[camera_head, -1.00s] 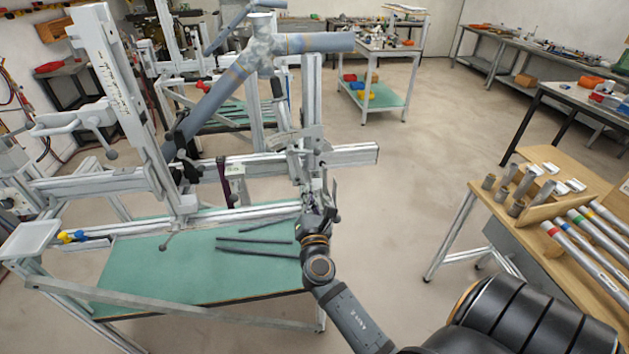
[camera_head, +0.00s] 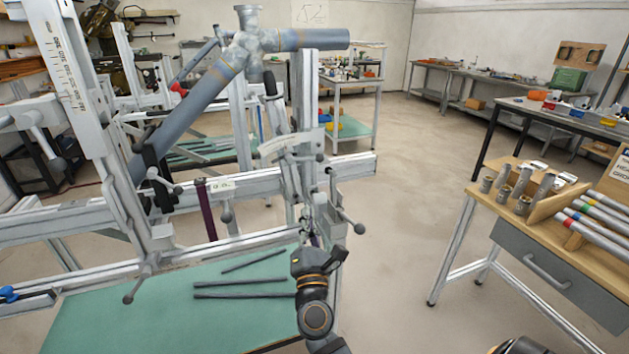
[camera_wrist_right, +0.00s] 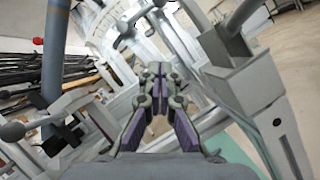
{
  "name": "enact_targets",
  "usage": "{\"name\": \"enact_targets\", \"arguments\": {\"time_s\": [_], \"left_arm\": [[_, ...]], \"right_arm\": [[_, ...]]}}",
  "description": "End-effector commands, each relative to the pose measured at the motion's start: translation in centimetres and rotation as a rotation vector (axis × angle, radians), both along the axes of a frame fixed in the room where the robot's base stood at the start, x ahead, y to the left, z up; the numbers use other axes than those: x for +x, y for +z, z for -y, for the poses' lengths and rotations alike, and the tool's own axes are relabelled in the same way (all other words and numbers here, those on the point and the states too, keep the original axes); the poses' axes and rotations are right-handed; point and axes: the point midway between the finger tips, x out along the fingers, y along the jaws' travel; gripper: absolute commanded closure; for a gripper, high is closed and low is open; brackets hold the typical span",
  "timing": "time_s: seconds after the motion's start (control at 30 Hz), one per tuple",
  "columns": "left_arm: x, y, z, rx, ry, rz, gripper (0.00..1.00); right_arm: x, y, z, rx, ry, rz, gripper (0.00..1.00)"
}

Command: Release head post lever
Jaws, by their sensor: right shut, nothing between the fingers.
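The frame jig has a grey tube frame (camera_head: 218,88) held above its metal beams. At its right end stands the upright head post (camera_head: 308,95). Another knobbed lever (camera_head: 320,157) sits higher. I cannot tell which is the head post lever. My right gripper (camera_head: 311,238) is at the lower part of the post, left of the low knob. In the right wrist view its fingers (camera_wrist_right: 160,72) are together and empty, among the metal jig parts. My left gripper is not in view.
A green-topped bench (camera_head: 130,310) with several dark rods (camera_head: 245,283) lies under the jig. A wooden table (camera_head: 465,189) with metal sleeves (camera_head: 524,181) and coloured-end tubes (camera_head: 600,213) stands at the right. The floor (camera_head: 400,160) between is clear.

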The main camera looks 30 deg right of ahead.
Motion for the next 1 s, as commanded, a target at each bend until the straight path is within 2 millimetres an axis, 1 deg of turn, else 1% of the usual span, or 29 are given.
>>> {"name": "enact_targets", "arguments": {"time_s": [0.17,0.3,0.5,0.57,0.6,0.7,0.83,1.0], "left_arm": [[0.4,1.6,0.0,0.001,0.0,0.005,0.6],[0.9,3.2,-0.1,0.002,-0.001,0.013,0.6],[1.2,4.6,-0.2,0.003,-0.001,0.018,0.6],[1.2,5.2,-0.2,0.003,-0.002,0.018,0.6],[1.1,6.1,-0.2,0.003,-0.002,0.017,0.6],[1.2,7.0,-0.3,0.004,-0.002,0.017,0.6],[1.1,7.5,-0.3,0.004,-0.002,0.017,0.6],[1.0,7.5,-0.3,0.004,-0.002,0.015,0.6]], "right_arm": [[1.7,1.3,0.8,-0.005,0.002,0.002,1.0],[4.1,2.4,2.2,-0.007,0.0,0.001,1.0],[7.7,3.7,4.2,-0.003,-0.001,0.001,1.0],[8.4,4.3,4.8,-0.004,-0.002,0.0,1.0],[7.9,5.1,5.2,-0.005,-0.002,-0.001,1.0],[7.4,6.0,5.9,-0.004,-0.001,-0.001,1.0],[7.0,6.6,6.4,-0.002,-0.001,-0.001,1.0],[6.9,6.6,6.6,0.0,-0.001,-0.001,1.0]]}}
